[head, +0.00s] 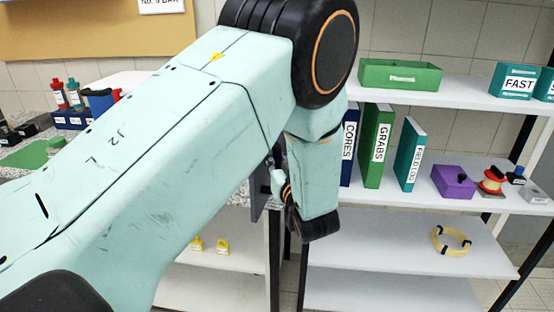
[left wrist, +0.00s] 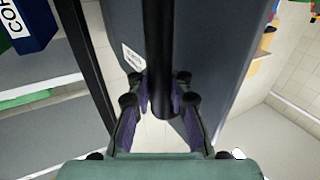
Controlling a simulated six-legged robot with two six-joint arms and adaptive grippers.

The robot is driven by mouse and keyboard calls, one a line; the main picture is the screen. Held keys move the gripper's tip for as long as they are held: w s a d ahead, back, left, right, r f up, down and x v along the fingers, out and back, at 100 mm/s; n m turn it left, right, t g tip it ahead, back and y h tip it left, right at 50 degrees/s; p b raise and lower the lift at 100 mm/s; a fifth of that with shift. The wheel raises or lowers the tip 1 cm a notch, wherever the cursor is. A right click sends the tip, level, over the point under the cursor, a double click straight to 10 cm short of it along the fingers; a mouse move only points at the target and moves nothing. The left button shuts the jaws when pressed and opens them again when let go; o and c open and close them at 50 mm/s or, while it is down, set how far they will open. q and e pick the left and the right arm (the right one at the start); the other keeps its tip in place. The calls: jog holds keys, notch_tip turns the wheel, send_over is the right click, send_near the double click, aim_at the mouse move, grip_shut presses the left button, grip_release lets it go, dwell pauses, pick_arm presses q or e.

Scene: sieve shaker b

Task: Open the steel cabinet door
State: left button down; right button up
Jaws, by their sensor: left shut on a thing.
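In the left wrist view, my left gripper (left wrist: 160,105) has its purple-lined fingers closed around a black upright bar handle (left wrist: 160,45). The handle is on the dark grey steel cabinet door (left wrist: 215,55), which carries a small white label. In the head view, my left arm crosses the middle and hides most of the cabinet and the gripper. Only a narrow grey strip of the door (head: 259,200) shows beside the arm. How far the door stands open cannot be told. My right gripper is not in view.
A white shelf unit (head: 400,225) stands right of my arm, close to it, with binders, a green box (head: 400,75) and a yellow ring (head: 450,241). A bench with bottles (head: 66,93) is at left. Yellow items (head: 222,246) lie on a low shelf.

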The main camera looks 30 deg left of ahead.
pick_arm(q)
jog(key=shift+d+f, duration=0.3)
jog(key=shift+d, duration=0.1)
jog(key=shift+s+a, duration=0.2)
jog(key=shift+a, duration=0.1)
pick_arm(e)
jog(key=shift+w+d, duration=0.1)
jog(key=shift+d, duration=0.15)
pick_arm(q)
jog(key=shift+w+d, duration=0.1)
jog(key=shift+d, duration=0.05)
